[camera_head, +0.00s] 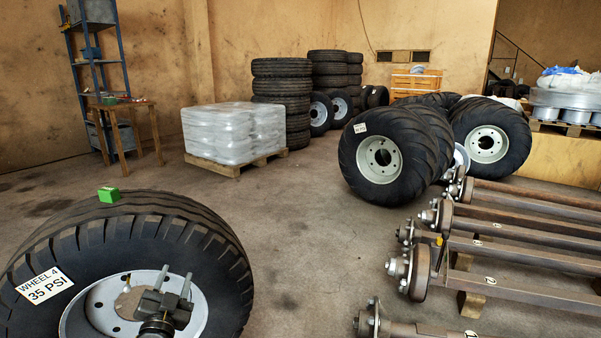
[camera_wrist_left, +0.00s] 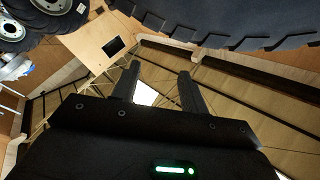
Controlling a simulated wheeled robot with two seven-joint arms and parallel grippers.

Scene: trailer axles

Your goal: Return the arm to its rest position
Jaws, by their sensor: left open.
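My left gripper (camera_head: 176,285) shows at the lower left of the head view, in front of the grey rim of a large black tyre (camera_head: 215,255). The tyre bears a white label (camera_head: 45,284) reading "WHEEL 4 35 PSI". In the left wrist view the two fingers of my left gripper (camera_wrist_left: 158,88) stand apart with nothing between them. That view looks up toward the roof, with a dark tyre edge (camera_wrist_left: 230,30) across the top. My right gripper is not in view.
A small green block (camera_head: 108,195) sits on top of the tyre. Several rusty axles (camera_head: 520,245) lie at the right. Big wheels (camera_head: 380,160) stand behind them. A wrapped pallet (camera_head: 232,133) and a wooden table (camera_head: 125,108) are at the back left. The middle floor (camera_head: 310,240) is clear.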

